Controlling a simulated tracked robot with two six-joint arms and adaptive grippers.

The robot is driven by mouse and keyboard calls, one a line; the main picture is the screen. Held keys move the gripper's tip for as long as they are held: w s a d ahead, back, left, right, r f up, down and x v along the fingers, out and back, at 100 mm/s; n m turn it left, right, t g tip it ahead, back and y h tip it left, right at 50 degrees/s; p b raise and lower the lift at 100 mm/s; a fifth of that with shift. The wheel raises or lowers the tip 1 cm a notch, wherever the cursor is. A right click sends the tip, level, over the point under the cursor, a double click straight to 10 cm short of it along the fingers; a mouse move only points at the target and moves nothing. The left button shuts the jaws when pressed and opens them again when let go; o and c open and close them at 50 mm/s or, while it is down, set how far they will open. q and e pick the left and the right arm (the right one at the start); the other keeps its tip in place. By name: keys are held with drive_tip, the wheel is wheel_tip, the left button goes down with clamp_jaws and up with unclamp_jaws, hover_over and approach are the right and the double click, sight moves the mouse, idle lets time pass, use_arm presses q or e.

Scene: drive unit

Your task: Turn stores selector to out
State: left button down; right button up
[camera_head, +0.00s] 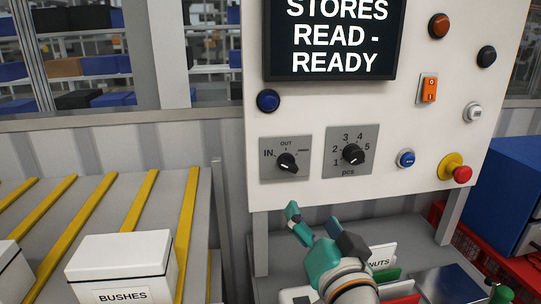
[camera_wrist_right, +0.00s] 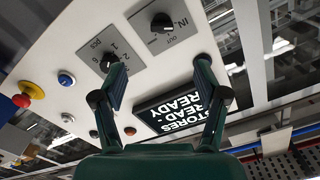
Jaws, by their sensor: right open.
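The stores selector is a black knob (camera_head: 287,163) on a grey plate marked IN and OUT, with a third label that is too small to read. The knob also shows upside down at the top of the right wrist view (camera_wrist_right: 161,22). My right gripper (camera_head: 321,226) is below the white panel's lower edge, under the selector and apart from it. In the wrist view its two fingers (camera_wrist_right: 162,68) are spread with nothing between them. My left gripper is not in view.
A second knob marked pcs (camera_head: 353,154) sits right of the selector. The white panel (camera_head: 405,105) also carries a screen (camera_head: 334,38) reading STORES READ - READY, several buttons and a red emergency knob (camera_head: 461,174). A BUSHES box (camera_head: 122,256) stands at lower left.

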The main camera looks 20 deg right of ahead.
sight(289, 169)
drive_tip(key=x, duration=1.1)
drive_tip(key=p+x, duration=0.1)
drive_tip(key=x, duration=0.5)
drive_tip(key=shift+w+r, duration=0.25)
drive_tip(key=shift+r, duration=0.05)
drive_tip(key=c, duration=1.2)
